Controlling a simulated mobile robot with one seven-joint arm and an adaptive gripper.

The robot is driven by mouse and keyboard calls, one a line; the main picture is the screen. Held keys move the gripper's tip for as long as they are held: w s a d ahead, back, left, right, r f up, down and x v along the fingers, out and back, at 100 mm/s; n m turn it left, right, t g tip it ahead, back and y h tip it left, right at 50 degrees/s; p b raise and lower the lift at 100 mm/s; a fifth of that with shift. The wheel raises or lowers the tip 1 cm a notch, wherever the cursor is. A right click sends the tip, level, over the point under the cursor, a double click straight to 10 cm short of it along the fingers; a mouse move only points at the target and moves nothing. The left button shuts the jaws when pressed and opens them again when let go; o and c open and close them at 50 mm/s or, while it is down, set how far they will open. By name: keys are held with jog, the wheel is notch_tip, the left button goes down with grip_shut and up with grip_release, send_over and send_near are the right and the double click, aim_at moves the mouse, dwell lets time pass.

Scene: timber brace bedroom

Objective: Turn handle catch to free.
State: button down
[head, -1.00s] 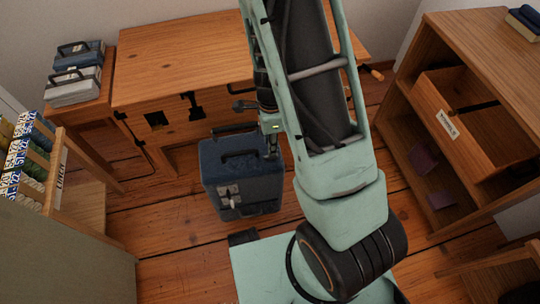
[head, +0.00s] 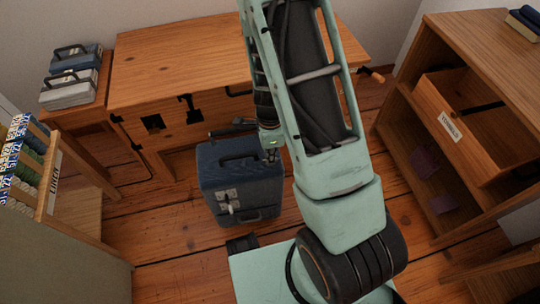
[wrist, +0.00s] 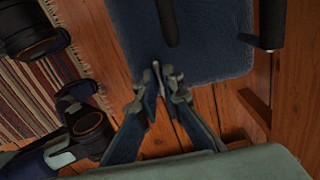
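A dark blue case (head: 240,185) stands upright on the floor in front of the bench. A dark handle (head: 238,158) lies across its top. Its front bears a pale metal catch (head: 228,200); the catch's exact setting is too small to read. My gripper (head: 270,155) points down at the case's upper right edge, to the right of the handle and apart from the front catch. In the wrist view, my gripper's fingers (wrist: 160,75) are close together at the edge of the blue case (wrist: 215,55), with a thin pale strip between them. Whether they grip it is unclear.
A wooden bench (head: 180,75) stands behind the case. A shelf unit (head: 400,105) with a labelled drawer is at right, a rack (head: 90,165) at left. Plank floor (head: 165,215) is clear left of the case. A striped rug (wrist: 35,90) shows in the wrist view.

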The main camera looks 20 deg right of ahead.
dwell(0.4)
jog(key=n, duration=0.8)
jog(key=shift+n, duration=0.3)
jog(key=n, duration=0.4)
jog(key=shift+n+p, duration=0.35)
jog(key=shift+n, duration=2.15)
jog(key=c, duration=2.1)
grip_release()
